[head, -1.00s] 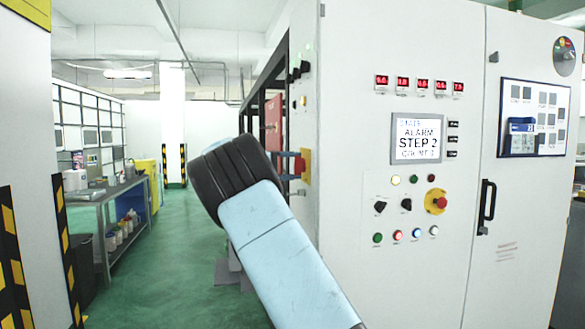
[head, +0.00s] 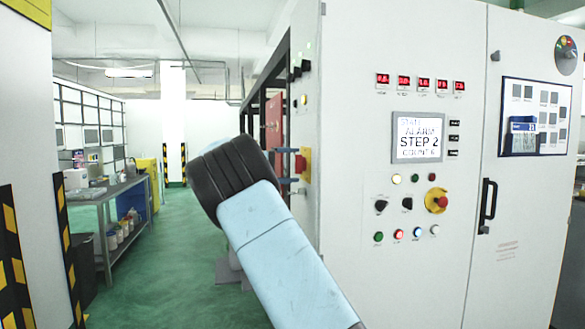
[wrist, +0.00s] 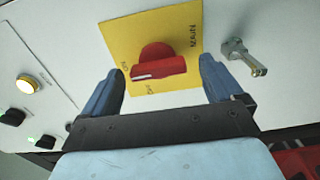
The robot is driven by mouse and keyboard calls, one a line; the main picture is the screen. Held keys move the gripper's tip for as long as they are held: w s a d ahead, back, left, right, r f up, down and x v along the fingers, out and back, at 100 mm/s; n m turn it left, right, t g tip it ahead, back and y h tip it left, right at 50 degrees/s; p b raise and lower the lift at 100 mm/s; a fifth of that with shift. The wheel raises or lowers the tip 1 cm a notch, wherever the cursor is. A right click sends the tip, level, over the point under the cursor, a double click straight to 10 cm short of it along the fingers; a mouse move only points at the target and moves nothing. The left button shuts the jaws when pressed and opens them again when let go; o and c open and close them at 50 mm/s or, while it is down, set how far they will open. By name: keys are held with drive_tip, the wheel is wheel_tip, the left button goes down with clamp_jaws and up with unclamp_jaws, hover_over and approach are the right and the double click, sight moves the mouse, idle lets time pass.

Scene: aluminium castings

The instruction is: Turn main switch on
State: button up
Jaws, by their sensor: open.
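The main switch is a red rotary knob (wrist: 158,64) on a yellow plate (wrist: 185,22) in the wrist view. Its grip bar lies nearly level there, with a white mark toward its left end. The small labels on the plate are hard to read. My gripper (wrist: 162,82) is open, with one blue finger on each side of the knob and a gap to both. In the head view, the red knob (head: 299,165) shows on the cabinet's narrow left side, and my open gripper (head: 288,166) is close to it, partly hidden by my dark wrist.
A metal latch (wrist: 242,56) sticks out right of the plate. A lit yellow button (wrist: 27,84) is to the left. The cabinet front (head: 345,250) carries a screen (head: 417,138) reading alarm, step 2. A workbench (head: 105,190) stands left, with open green floor between.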

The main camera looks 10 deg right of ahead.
drive_tip(key=a, duration=1.3)
drive_tip(key=shift+f, duration=0.15)
